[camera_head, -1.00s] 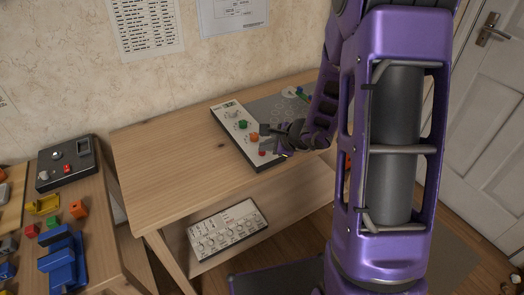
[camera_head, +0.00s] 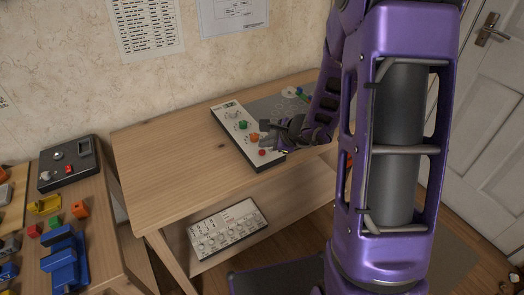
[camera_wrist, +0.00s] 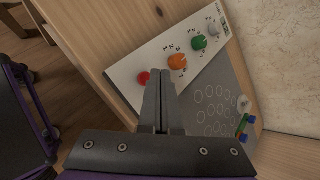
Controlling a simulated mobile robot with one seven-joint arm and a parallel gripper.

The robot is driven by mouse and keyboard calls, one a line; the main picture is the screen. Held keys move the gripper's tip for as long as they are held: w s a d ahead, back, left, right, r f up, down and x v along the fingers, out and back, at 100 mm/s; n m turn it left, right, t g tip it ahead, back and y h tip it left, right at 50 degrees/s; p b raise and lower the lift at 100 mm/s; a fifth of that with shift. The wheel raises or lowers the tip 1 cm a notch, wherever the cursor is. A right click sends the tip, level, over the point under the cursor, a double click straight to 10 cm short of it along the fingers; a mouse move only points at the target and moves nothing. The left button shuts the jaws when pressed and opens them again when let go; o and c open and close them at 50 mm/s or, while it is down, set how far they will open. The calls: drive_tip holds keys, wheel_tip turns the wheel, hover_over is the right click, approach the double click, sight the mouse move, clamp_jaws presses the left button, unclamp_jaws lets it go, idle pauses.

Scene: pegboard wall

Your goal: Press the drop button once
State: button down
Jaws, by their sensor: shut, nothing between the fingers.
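A white control panel (camera_head: 228,122) lies on the wooden table. It carries a red button (camera_head: 262,152) at its near end, then an orange knob (camera_head: 254,137), a green knob (camera_head: 242,125) and a pale knob farther along. In the wrist view the red button (camera_wrist: 144,78) is just left of my gripper's fingertips, and the orange knob (camera_wrist: 177,62) is just beyond them to the right. My gripper (camera_wrist: 158,76) is shut and empty, above the panel's near end. It also shows in the head view (camera_head: 270,127). I cannot tell whether the fingers touch the panel.
A grey mat with circles (camera_wrist: 212,104) lies beside the panel, with small green and blue pieces (camera_wrist: 246,128) at its far side. A second white panel (camera_head: 228,228) sits on the lower shelf. A left table holds a grey box (camera_head: 68,165) and coloured blocks.

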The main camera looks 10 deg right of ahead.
wheel_tip(320, 180, up, 5)
drive_tip(key=p, duration=0.3)
drive_tip(key=shift+f, duration=0.1)
idle(0.6)
